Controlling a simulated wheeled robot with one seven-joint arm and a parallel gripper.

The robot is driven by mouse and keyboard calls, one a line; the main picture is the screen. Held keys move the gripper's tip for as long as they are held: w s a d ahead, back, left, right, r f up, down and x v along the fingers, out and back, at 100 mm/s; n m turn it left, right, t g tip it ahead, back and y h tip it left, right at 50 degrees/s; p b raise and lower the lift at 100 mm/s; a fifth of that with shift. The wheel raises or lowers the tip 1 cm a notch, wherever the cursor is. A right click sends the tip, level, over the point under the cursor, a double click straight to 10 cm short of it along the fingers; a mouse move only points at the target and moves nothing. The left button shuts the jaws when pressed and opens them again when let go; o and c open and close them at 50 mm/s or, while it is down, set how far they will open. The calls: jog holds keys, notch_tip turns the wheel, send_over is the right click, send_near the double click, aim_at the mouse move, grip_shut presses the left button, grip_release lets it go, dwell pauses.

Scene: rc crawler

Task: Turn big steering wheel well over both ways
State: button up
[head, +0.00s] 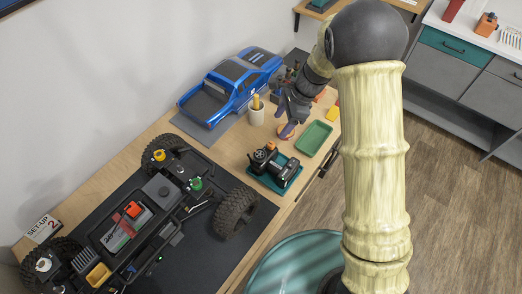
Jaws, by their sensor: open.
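A black hand-held controller (277,166) with an orange part rests on a teal stand on the wooden bench. A small round dark wheel (260,155) shows on its left side; it looks like the steering wheel, but its angle is too small to tell. My gripper (285,118), grey with purplish fingers, is open, pointing down above the bench behind the controller. It appears apart from the controller and wheel. My pale ribbed arm fills the right of the view. Whether anything lies between the fingers is hard to see.
The crawler chassis (130,222) with big black tyres lies on a dark mat at left. A blue truck body (230,88), a beige cup (256,115) and a green tray (314,137) stand around the controller. The bench's front edge is just right of the controller.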

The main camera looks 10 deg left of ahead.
aim_at(261, 154)
jog(key=shift+d, duration=0.1)
jog(key=shift+f, duration=0.1)
jog(key=p+x, duration=0.3)
jog(key=x, duration=1.4)
jog(key=shift+f, duration=0.15)
jog(key=c, duration=1)
